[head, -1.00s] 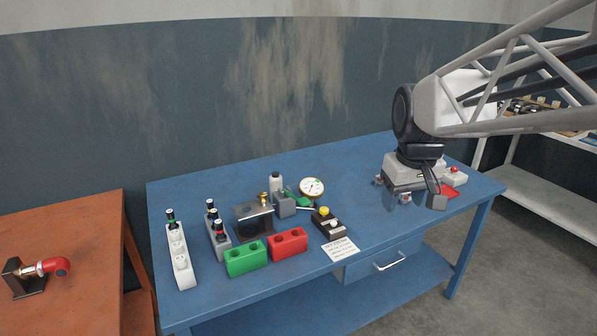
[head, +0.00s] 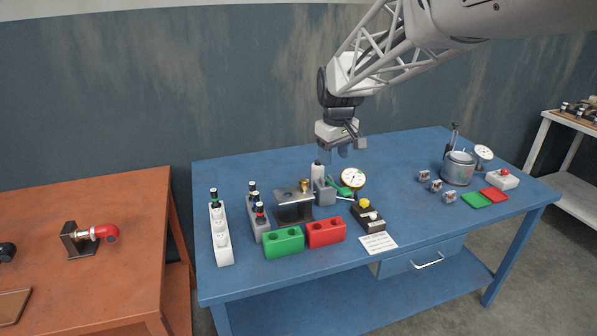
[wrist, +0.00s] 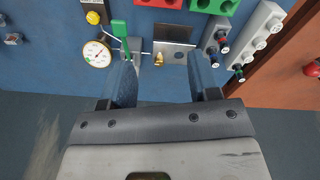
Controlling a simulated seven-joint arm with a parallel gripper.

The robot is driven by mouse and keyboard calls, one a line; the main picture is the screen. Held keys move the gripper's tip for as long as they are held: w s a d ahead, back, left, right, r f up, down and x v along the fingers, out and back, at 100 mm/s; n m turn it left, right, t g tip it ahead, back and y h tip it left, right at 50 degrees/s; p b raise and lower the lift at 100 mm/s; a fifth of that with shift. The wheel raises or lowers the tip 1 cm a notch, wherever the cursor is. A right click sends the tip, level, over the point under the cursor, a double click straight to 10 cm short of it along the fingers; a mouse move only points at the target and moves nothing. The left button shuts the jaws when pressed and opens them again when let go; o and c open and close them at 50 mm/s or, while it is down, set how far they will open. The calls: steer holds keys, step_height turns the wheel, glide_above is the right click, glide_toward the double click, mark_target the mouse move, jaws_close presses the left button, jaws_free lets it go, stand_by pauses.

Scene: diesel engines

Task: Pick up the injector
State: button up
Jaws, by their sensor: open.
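Dark injectors (head: 259,212) with coloured bands stand upright in a grey rack (head: 253,220). One more dark injector (head: 214,197) with a green band stands at the far end of a white rack (head: 221,240), whose other holes look empty. In the wrist view the injectors (wrist: 223,47) and the single one (wrist: 239,73) lie to the right of the fingers. My gripper (head: 337,150) is open and empty, raised over the back of the blue table, behind and to the right of the racks. In the wrist view its fingers (wrist: 160,85) are apart.
A grey test stand with a brass fitting (head: 305,186), green lever and dial gauge (head: 353,178) stands right of the racks. Green (head: 284,243) and red (head: 325,233) blocks sit in front. A metal pot (head: 457,170) and small parts occupy the right side.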

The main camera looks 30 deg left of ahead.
steer(key=a+f+n, duration=0.2)
steer(key=a+f, duration=0.2)
steer(key=a, duration=0.6)
steer(key=a+f+n, duration=0.2)
steer(key=a+f, duration=0.1)
steer(key=a, duration=0.7)
steer(key=n, duration=0.3)
glide_above(215, 199)
steer(key=w, duration=0.1)
steer(key=shift+g+h, duration=0.3)
steer(key=shift+g, duration=0.1)
steer(key=f, duration=0.9)
steer(key=shift+a+f, duration=0.1)
steer(key=shift+a, duration=0.2)
steer(key=shift+f, duration=0.1)
steer(key=shift+f, duration=1.25)
steer(key=shift+f, duration=0.1)
steer(key=shift+a+f, duration=0.2)
steer(key=shift+f, duration=2.3)
